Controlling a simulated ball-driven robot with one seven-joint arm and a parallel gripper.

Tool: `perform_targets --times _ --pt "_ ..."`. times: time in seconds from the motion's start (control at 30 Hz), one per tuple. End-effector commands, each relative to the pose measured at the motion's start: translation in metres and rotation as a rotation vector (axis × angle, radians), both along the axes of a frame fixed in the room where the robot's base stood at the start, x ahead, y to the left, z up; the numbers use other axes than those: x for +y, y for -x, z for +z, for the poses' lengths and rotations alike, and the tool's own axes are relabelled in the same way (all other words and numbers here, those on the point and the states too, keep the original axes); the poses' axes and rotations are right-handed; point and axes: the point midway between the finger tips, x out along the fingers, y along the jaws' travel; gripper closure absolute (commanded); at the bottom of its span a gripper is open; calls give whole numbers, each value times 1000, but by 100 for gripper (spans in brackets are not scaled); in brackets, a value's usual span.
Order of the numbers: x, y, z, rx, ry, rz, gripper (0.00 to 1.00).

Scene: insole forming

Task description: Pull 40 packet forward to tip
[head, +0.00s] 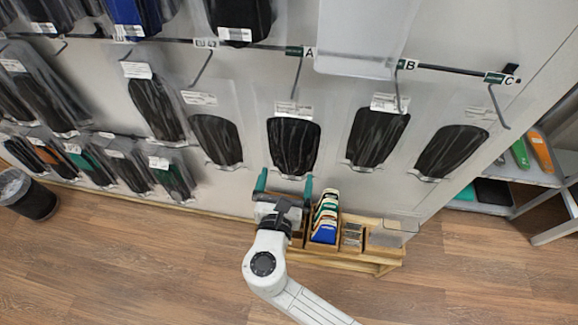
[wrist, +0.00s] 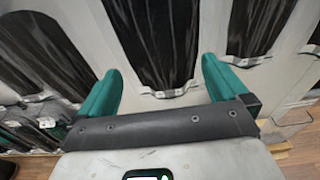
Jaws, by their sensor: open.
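Clear packets with black insoles hang in a row on the wall rail. One packet (head: 294,145) hangs on the hook marked A, one (head: 377,136) on B and one (head: 450,152) near C. Another (head: 216,138) hangs left of A. I cannot read a 40 on any packet. My gripper (head: 285,186) is open, its teal fingers pointing at the wall just below the A packet. In the wrist view, a packet's black insole (wrist: 152,40) shows beyond and between the spread fingers (wrist: 160,75). I see nothing held.
A low wooden stand (head: 345,258) with blue, green and tan items is right beside my gripper. More packets (head: 155,105) hang at left, and others above. A grey shelf (head: 525,170) is at right. A dark bin (head: 28,195) stands at far left.

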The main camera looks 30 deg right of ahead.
Motion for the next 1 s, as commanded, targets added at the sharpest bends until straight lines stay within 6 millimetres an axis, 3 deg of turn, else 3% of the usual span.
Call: perform_targets --times 0.3,1.0 --pt "22 31 5 0 0 -1 0" --pt "20 34 5 -3 -20 -15 0"
